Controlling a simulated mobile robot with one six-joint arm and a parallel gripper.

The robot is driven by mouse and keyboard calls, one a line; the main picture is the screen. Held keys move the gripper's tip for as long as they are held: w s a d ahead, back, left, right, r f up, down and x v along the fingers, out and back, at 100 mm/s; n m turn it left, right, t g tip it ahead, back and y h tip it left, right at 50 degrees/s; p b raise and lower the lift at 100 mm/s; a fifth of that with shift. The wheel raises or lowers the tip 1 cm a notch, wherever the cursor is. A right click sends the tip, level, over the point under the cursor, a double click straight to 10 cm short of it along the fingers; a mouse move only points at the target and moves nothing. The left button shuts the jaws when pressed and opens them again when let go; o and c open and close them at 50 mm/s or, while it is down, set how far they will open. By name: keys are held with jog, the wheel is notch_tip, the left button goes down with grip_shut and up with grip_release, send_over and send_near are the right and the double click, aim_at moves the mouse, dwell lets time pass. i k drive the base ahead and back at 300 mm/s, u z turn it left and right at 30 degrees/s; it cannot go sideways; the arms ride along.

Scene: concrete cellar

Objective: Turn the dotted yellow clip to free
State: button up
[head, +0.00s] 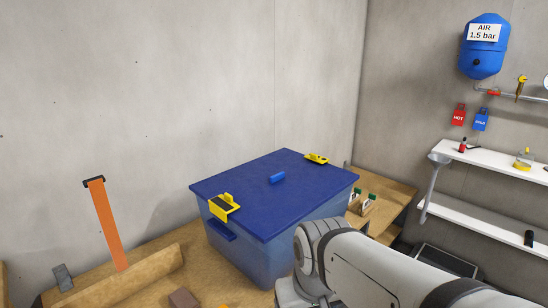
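A blue box with a dark blue lid (300,178) stands on a wooden bench. One yellow clip (226,211) sits at the lid's near left edge, with a dark patch on top and its plate hanging over the side. A second yellow clip (318,159) sits at the far right edge of the lid and has small dark marks. Dots cannot be made out for sure on either clip, nor whether each is fastened. My arm crosses the lower right, in front of the box's near right side. My gripper is out of view.
An orange strip (108,225) stands to the left behind a wooden beam (125,275). A brown block (183,299) lies in front. White shelves (490,160) and a blue air tank (483,55) are on the right wall.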

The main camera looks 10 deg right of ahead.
aim_at(313, 156)
jog(key=u, duration=2.95)
jog(key=k, duration=1.5)
jog(key=z, duration=2.45)
jog(key=i, duration=0.35)
jog(key=z, duration=0.15)
